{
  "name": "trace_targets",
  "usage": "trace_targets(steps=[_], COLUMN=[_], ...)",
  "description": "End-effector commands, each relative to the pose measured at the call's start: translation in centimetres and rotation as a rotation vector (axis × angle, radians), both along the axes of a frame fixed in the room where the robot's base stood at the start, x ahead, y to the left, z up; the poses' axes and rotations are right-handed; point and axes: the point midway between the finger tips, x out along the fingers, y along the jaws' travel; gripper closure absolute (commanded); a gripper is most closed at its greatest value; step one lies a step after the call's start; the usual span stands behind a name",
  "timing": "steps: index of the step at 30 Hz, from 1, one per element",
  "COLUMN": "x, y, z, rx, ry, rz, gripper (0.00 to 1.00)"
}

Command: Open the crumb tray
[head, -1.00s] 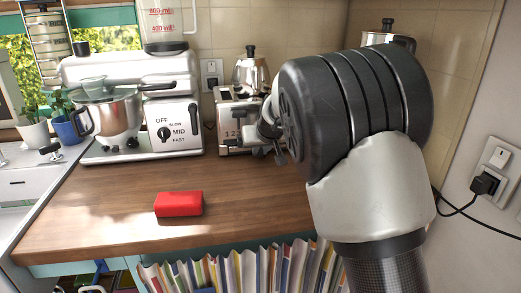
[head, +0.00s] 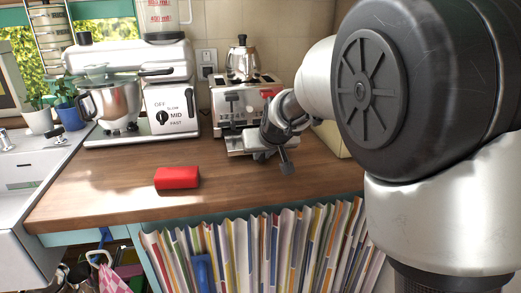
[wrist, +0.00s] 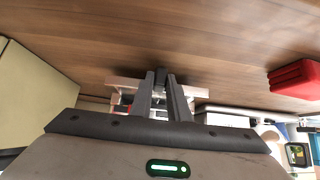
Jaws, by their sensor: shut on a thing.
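The silver toaster (head: 232,104) stands on the wooden counter, with control knobs on its front. The crumb tray (head: 238,144), a flat metal piece low at the toaster's front, appears to stick out toward me. My gripper (head: 262,153) is at this tray, low over the counter. In the wrist view my gripper (wrist: 161,84) has its two dark fingers close together on a small dark part at the middle of the tray's metal edge (wrist: 122,84). My fingers and wrist hide part of the tray and the toaster's lower right.
A red block (head: 177,178) lies on the counter at front left. A stand mixer (head: 165,85) is left of the toaster, and a metal kettle (head: 242,60) shows behind it. Books (head: 240,250) stand below the counter. The counter's front middle is clear.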

Motion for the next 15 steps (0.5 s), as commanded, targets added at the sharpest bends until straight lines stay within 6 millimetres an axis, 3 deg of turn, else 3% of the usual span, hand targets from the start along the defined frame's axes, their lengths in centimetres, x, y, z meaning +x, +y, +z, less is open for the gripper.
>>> trace_targets(steps=[7, 8, 10, 15], x=[-0.27, -0.26, -0.25, -0.23], y=[-0.06, -0.06, -0.06, -0.06], z=[0.02, 0.03, 0.02, 0.03], rx=[0.0, 0.0, 0.0, 0.0], ry=[0.0, 0.0, 0.0, -0.001], rz=[0.0, 0.0, 0.0, 0.0], gripper=[1.0, 0.81, 0.69, 0.66])
